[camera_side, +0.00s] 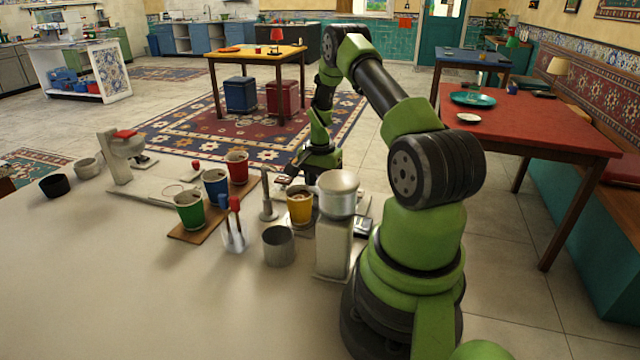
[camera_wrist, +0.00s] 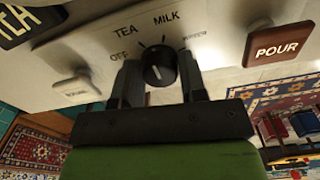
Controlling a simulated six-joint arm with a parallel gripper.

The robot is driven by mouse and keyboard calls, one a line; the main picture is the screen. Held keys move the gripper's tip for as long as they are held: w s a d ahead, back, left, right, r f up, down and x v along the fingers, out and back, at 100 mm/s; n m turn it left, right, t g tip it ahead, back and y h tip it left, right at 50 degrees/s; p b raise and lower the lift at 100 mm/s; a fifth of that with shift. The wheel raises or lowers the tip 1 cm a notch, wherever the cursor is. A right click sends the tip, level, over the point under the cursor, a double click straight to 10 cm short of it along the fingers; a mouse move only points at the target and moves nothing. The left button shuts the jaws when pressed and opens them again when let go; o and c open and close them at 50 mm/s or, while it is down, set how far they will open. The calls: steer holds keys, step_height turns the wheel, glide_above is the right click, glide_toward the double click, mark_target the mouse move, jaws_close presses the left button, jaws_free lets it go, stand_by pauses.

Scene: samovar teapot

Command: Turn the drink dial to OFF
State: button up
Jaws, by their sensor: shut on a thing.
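The drink dial (camera_wrist: 160,58) is a round black knob with a small white mark, on a pale panel in the wrist view. The printed labels OFF (camera_wrist: 122,55), TEA (camera_wrist: 126,31) and MILK (camera_wrist: 166,18) arc around it, with a blurred label at right. The white mark sits low on the knob's face; I cannot tell which label it selects. My gripper (camera_wrist: 159,68) is shut on the dial, one dark finger on each side. In the side view my gripper (camera_side: 287,181) is beyond the cups, and the dial is hidden there.
A brown POUR button (camera_wrist: 277,45) is right of the dial, and a pale button (camera_wrist: 76,90) is left. In the side view, green (camera_side: 190,213), blue (camera_side: 215,186), red (camera_side: 238,170) and yellow (camera_side: 300,207) cups stand near my arm. The counter's front (camera_side: 130,290) is clear.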

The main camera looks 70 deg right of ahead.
steer(key=n, duration=1.1)
steer(key=shift+n, duration=1.9)
steer(key=o, duration=0.9)
steer(key=shift+r, duration=0.1)
step_height(320, 180, up, 10)
steer(key=shift+f, duration=0.15)
